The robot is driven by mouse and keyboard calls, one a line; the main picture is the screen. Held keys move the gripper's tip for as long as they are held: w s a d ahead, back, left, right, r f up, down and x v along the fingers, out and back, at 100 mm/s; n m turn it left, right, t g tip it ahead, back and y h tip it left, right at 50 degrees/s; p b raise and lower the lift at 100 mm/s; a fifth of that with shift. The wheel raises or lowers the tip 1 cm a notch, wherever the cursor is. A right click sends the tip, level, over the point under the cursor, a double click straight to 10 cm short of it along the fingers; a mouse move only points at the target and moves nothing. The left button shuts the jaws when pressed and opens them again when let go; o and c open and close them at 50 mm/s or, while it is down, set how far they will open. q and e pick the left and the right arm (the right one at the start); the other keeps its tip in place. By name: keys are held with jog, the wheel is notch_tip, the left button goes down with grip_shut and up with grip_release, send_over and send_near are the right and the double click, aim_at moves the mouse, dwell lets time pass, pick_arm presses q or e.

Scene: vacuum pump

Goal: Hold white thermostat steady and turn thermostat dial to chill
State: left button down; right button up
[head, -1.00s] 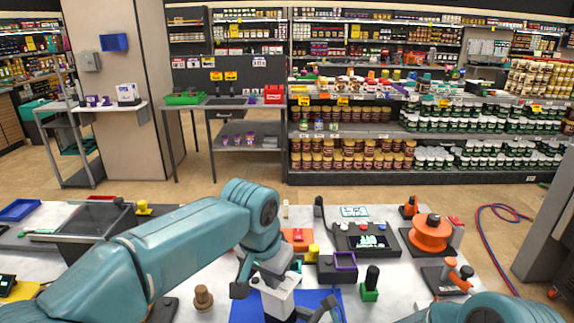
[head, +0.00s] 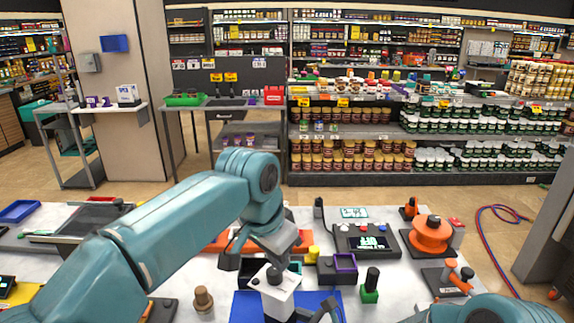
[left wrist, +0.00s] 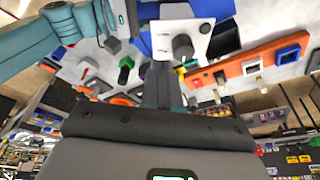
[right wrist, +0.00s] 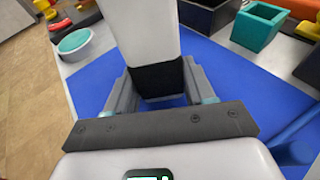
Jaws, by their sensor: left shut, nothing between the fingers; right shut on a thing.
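The white thermostat (head: 285,284) stands upright over a blue mat (head: 238,310), with a black round dial (head: 274,276) on its upper face. In the left wrist view, its white face (left wrist: 166,30) and dark dial (left wrist: 183,47) show ahead of the fingers. My left gripper (left wrist: 163,72) is shut and empty, apart from the dial; in the head view it hangs above and behind the thermostat. My right gripper (right wrist: 160,88) is shut on the thermostat's dark lower part, with the white body (right wrist: 145,35) rising above it. I cannot read any marks around the dial.
Behind the thermostat are a dark open box (head: 252,268), a purple-rimmed box (head: 345,264) and a black display panel (head: 366,240). A green-based knob (head: 370,288) stands to the right and a brown peg (head: 203,298) to the left. An orange reel (head: 431,234) is farther right.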

pick_arm(q)
jog(key=d+m+h, duration=0.1)
jog(key=m, duration=0.1)
jog(key=m+h, duration=0.1)
jog(key=h, duration=0.2)
send_near(268, 279)
jog(key=d+r, duration=0.1)
jog(key=d, duration=0.1)
jog(key=f, duration=0.3)
jog(key=d+f, duration=0.1)
jog(key=f, duration=0.2)
jog(key=shift+d+f, duration=0.15)
jog(key=shift+d, duration=0.05)
jog(key=shift+a, duration=0.15)
jog(key=shift+w+d, duration=0.45)
jog(key=shift+w+a+f, duration=0.1)
jog(key=shift+w+a, duration=0.15)
jog(key=shift+a, duration=0.05)
dwell(0.6)
jog(key=shift+w+a, duration=0.15)
jog(key=shift+w, duration=0.2)
jog(key=shift+w, duration=0.15)
